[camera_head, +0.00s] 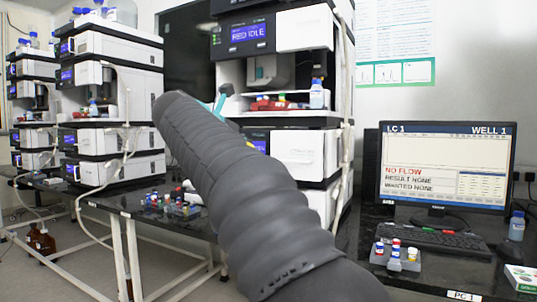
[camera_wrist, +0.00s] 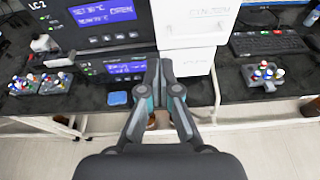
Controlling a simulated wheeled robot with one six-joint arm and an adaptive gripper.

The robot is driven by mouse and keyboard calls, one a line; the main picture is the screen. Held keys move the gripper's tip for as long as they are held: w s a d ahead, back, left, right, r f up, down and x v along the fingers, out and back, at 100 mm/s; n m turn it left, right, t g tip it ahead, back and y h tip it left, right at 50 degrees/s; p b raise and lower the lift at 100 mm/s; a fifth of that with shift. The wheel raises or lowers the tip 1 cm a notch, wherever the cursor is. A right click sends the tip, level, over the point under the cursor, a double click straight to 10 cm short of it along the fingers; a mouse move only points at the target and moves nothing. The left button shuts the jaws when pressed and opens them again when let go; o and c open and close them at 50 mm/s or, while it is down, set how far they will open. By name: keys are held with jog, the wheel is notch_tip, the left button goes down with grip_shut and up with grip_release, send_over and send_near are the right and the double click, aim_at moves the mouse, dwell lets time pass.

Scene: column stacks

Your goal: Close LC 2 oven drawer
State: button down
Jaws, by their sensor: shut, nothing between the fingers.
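In the wrist view, the LC 2 oven (camera_wrist: 100,14) has a dark front labelled LC2 and a blue display that reads OPEN. A white drawer front (camera_wrist: 193,32) with printed lettering stands to the right of that display. My gripper (camera_wrist: 160,68) is shut and empty. Its fingertips appear just below and left of the white front's lower part; I cannot tell whether they touch it. In the head view, my arm hides much of the middle stack's lower part, and only a teal bit of my gripper (camera_head: 222,96) shows.
A second module with a blue display (camera_wrist: 125,68) sits below the oven. Vial racks (camera_wrist: 38,84) stand at left on the black bench, and another rack (camera_wrist: 263,76) and a keyboard (camera_wrist: 268,44) at right. A blue object (camera_wrist: 118,98) lies near the bench edge. A monitor (camera_head: 445,165) stands at right.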

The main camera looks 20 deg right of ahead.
send_near(274, 154)
jog(key=shift+n, duration=0.4)
jog(key=x, duration=0.6)
jog(key=shift+a+f, duration=0.1)
jog(key=shift+w+d, duration=0.35)
